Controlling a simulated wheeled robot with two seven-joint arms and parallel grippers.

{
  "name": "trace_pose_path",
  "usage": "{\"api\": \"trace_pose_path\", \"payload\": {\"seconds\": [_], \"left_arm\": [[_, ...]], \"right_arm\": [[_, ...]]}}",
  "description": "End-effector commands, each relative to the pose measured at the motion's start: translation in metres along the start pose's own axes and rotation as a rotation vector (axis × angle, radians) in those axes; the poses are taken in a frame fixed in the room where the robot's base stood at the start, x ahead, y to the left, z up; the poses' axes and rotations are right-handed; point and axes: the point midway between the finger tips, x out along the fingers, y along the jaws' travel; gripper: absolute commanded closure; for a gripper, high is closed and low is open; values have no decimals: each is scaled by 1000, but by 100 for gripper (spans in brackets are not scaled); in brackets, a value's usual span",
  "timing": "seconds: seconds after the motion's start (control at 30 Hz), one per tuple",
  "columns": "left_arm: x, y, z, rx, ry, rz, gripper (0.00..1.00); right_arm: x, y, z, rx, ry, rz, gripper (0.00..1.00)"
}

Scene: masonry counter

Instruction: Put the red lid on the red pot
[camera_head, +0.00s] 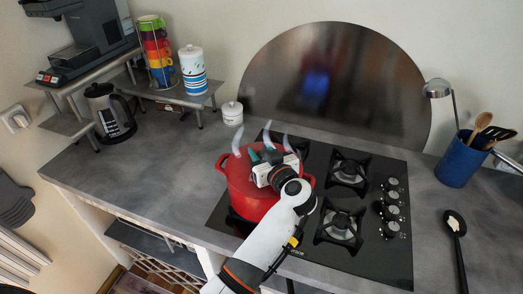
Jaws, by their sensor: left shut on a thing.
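The red pot (248,204) stands on the front left part of the black hob, with a handle at each side. Pale wisps of steam rise around its top. My left gripper (262,158) is over the top of the pot, its arm coming up from the bottom of the view. It is shut on the red lid (236,167), which shows as a red surface at the pot's top beside the fingers. The hand hides the knob and much of the lid, so I cannot tell whether the lid sits flush on the rim. My right gripper is not in view.
The hob (377,255) has bare burners right of the pot. A white jar (232,113) stands behind the pot. A kettle (112,112) stands at the left, a blue utensil holder (460,160) and a black spoon (457,240) at the right.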

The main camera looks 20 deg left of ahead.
Motion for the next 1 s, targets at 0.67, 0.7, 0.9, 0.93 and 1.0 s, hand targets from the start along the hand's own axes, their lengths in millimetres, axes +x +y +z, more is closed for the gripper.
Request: {"api": "trace_pose_path", "payload": {"seconds": [0.67, 0.7, 0.9, 0.93, 1.0], "left_arm": [[0, 0, -1, 0, 0, 0, 38], [0, 0, 0, -1, 0, 0, 38], [-3, 0, 24, -5, -4, 0, 38], [-4, 0, 30, -4, -4, 0, 38], [-7, 0, 44, 2, 1, 1, 38]], "right_arm": [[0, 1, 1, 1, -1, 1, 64], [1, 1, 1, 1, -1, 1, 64], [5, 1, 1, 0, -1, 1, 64], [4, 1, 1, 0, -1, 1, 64], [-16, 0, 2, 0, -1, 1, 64]]}}
